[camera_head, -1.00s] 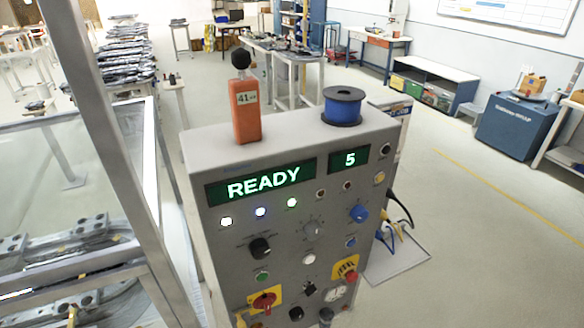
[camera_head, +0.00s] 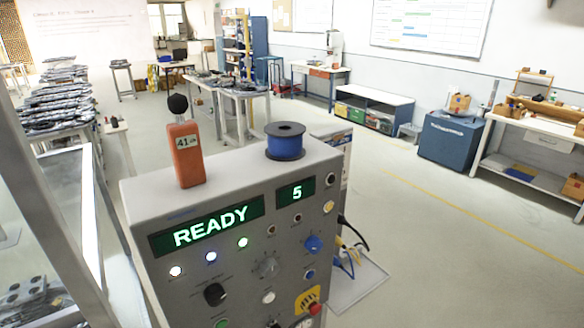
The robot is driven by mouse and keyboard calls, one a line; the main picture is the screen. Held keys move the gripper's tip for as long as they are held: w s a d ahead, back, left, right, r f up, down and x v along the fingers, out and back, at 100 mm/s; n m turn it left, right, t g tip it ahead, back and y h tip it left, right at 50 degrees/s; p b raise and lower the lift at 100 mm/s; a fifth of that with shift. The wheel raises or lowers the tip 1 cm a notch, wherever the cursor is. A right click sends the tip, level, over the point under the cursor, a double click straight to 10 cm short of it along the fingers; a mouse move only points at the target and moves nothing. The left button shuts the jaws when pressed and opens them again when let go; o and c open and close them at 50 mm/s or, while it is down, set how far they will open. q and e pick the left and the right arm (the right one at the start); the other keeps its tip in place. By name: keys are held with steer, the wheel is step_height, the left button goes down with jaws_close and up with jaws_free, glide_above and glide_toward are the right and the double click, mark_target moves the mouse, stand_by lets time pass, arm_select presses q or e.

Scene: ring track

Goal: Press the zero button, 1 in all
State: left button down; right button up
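A grey control panel box (camera_head: 150,222) stands in front of me in the head view. Its green displays read READY (camera_head: 210,228) and 5 (camera_head: 296,193). Below are lit lamps, a black knob (camera_head: 215,294), a blue knob (camera_head: 314,243), a white button (camera_head: 268,297), a blue button (camera_head: 309,274) and a red button (camera_head: 314,308) on a yellow plate. The labels are too small to read, so I cannot tell which is the zero button. The panel's lower part is cut off by the picture edge. Neither gripper is in view.
On top of the box stand an orange device marked 41 (camera_head: 187,155) and a blue spool (camera_head: 285,142). A metal-framed glass guard (camera_head: 50,190) is close on the left. Open floor (camera_head: 440,250) lies to the right, with a blue cabinet (camera_head: 450,138) and a workbench (camera_head: 545,125) beyond.

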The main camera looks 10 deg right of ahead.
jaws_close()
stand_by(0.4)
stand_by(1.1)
